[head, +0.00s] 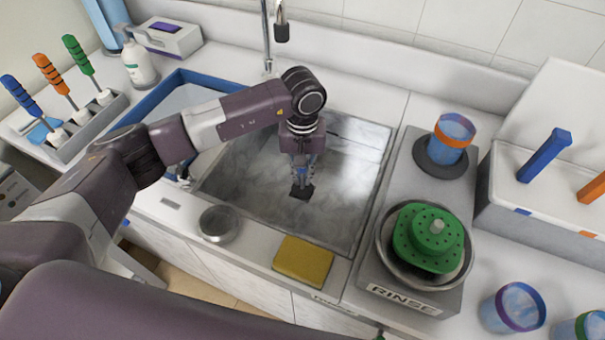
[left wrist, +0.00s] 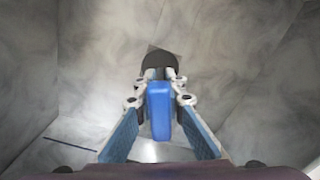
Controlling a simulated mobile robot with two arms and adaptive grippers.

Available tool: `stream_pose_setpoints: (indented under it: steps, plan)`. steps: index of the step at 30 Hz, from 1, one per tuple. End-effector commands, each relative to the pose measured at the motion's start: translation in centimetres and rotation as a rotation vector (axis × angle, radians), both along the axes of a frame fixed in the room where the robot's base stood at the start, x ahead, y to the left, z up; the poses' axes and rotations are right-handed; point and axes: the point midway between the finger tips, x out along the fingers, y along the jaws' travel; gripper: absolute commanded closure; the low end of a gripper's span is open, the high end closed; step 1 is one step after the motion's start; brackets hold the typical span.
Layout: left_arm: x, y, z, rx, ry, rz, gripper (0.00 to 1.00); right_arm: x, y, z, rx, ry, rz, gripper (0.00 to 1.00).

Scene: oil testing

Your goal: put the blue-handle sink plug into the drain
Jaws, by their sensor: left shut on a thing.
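My left gripper (head: 301,182) reaches down into the grey metal sink basin (head: 345,165). It is shut on the sink plug, whose dark base (head: 301,193) shows below the fingers. In the left wrist view, the plug's blue handle (left wrist: 160,112) is between the fingertips (left wrist: 160,95), with the round dark base (left wrist: 159,62) beyond. The drain is not clearly visible; the plug and gripper block part of the basin floor. I cannot tell whether the plug touches the floor. My right gripper is not in view.
The faucet (head: 267,40) stands behind the basin. A yellow sponge (head: 303,261) and a round metal dish (head: 218,223) sit on the front edge. A green perforated holder (head: 428,237) and a blue cup (head: 451,139) stand to the right. A tool rack (head: 75,138) stands at left.

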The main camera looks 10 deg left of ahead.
Motion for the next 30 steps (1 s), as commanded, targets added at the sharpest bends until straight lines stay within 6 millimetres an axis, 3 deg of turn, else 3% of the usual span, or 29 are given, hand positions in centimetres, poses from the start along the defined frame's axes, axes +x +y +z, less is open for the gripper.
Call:
stream_pose_setpoints:
  steps: [2, 3, 8, 16, 20, 30]
  plan:
    - [0.0, 0.0, -0.2, 0.000, -0.001, 0.000, 1.00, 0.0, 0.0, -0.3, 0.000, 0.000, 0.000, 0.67]
    - [0.0, 0.0, -0.1, 0.000, -0.001, 0.000, 0.87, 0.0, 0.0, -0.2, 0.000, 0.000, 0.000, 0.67]
    - [0.0, 0.0, -0.1, 0.000, 0.000, 0.000, 0.70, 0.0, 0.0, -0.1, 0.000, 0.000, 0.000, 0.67]
    - [0.0, 0.0, -0.1, 0.000, 0.000, 0.000, 0.70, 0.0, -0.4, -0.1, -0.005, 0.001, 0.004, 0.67]
    - [0.1, 0.0, 0.8, 0.000, -0.002, 0.000, 0.70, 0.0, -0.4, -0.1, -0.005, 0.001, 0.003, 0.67]
    - [0.2, 0.0, 7.7, 0.000, -0.005, 0.000, 0.70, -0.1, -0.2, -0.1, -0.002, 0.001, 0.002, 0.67]
